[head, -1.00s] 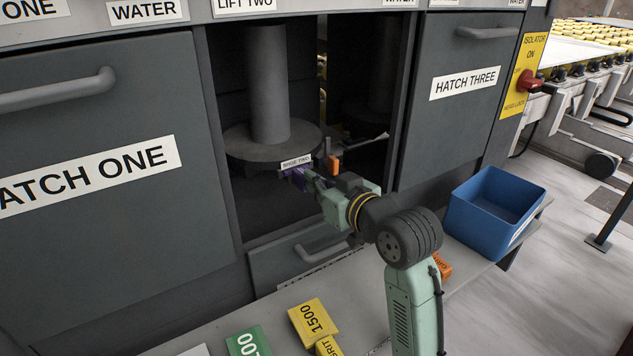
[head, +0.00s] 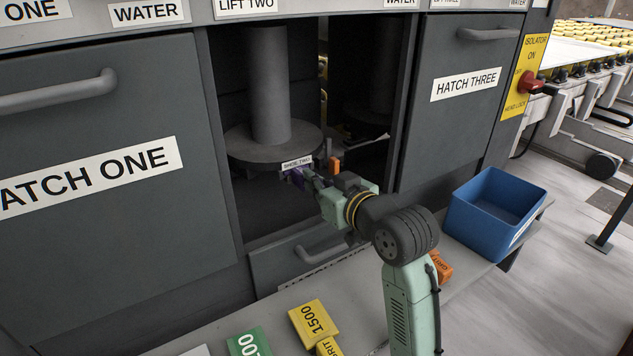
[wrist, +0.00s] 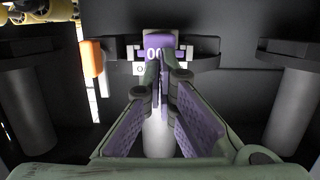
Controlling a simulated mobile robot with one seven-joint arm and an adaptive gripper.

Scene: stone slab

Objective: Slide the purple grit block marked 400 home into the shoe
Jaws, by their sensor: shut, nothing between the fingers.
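The purple grit block (wrist: 160,42) sits in the shoe (wrist: 196,57) under the round head in the open hatch. In the wrist view its face shows "00"; the rest of its marking is hidden behind my fingers. An orange piece (wrist: 93,58) sits at the shoe's left end in the wrist view.
The hatch opening lies between the closed HATCH ONE (head: 90,175) and HATCH THREE (head: 466,84) doors. Yellow (head: 314,319) and green (head: 248,342) blocks lie on the bench in front. A blue bin (head: 494,212) stands at the right, with an orange block (head: 441,266) near my arm.

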